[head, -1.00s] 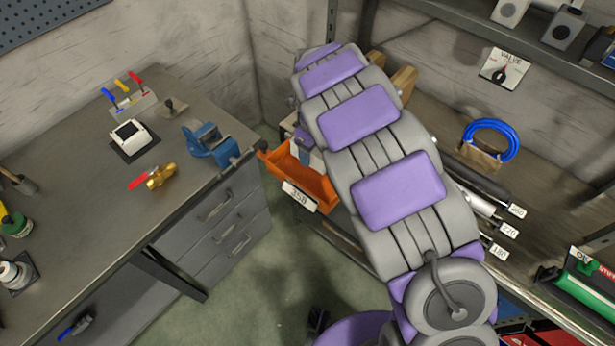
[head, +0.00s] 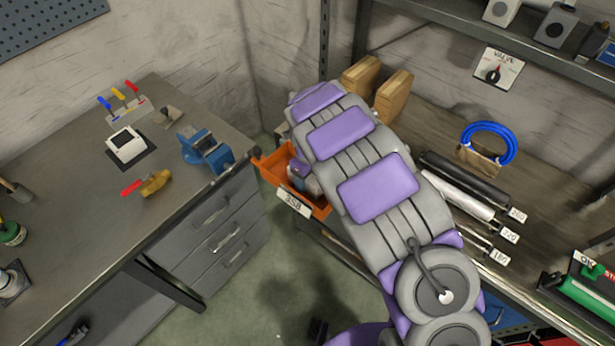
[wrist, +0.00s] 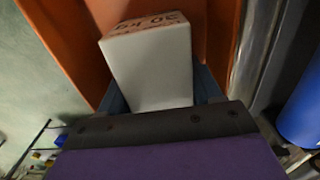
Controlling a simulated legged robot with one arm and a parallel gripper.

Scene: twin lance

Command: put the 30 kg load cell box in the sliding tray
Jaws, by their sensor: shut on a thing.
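A pale grey box (wrist: 150,66) with "30 kg" printed on its top face fills the middle of the wrist view. My gripper (wrist: 160,100) is shut on this load cell box; its blue fingers show on both sides of it. The orange sliding tray (head: 270,168), labelled 35B, sits at the left end of the shelf in the head view. The tray's orange wall (wrist: 60,35) surrounds the far part of the box in the wrist view. The gripper is at the tray. Whether the box touches the tray floor cannot be told. In the head view my arm hides most of the gripper and box.
A grey workbench (head: 75,180) with drawers stands left of the tray, carrying a blue vise (head: 205,150) at its near corner. On the right shelf lie labelled rollers (head: 455,190), a blue hose coil (head: 488,140) and wooden blocks (head: 393,97).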

